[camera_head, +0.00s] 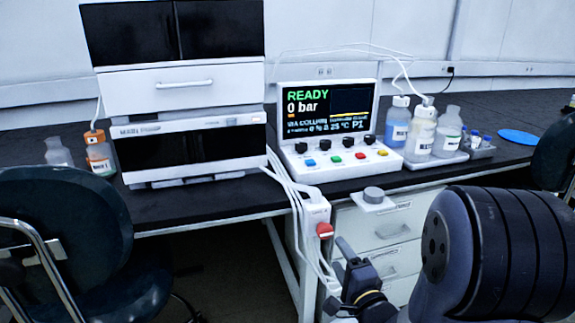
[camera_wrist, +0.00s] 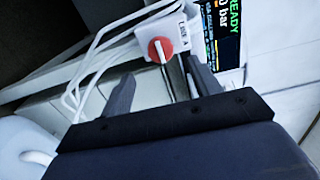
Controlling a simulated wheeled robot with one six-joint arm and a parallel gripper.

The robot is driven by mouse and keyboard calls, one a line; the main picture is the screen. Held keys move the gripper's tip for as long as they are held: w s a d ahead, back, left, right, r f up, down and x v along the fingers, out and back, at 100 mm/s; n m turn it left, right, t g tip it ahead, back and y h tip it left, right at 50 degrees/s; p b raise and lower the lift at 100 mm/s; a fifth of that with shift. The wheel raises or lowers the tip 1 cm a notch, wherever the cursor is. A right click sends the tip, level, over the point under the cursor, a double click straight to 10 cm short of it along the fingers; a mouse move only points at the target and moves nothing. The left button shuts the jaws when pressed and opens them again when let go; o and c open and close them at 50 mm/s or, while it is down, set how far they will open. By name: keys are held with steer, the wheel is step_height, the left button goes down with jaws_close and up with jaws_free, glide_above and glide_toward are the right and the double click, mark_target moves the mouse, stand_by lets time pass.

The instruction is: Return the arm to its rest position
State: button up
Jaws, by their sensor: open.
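My gripper (camera_head: 337,272) is at the lower middle of the head view, in front of the bench edge and below a white box with a red knob (camera_head: 324,230). My dark arm fills the lower right. In the wrist view my gripper (camera_wrist: 160,72) shows two dark fingers spread apart, with nothing held between them. The red knob (camera_wrist: 160,49) on its white box lies beyond the fingertips, apart from them as far as I can tell.
White tubes (camera_head: 285,185) run from the instrument stack (camera_head: 185,85) down past the box. A control console (camera_head: 335,165) reads READY, 0 bar. Bottles (camera_head: 420,130) stand at the right of the bench. White drawers (camera_head: 390,230) are below the bench. A dark chair (camera_head: 60,230) stands at left.

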mark_target(326, 235)
steer(key=w, duration=0.2)
steer(key=w+a, duration=0.1)
steer(key=w, duration=0.2)
steer(key=w+b, duration=0.1)
steer(key=w, duration=0.2)
steer(key=shift+a, duration=0.3)
steer(key=shift+s, duration=0.1)
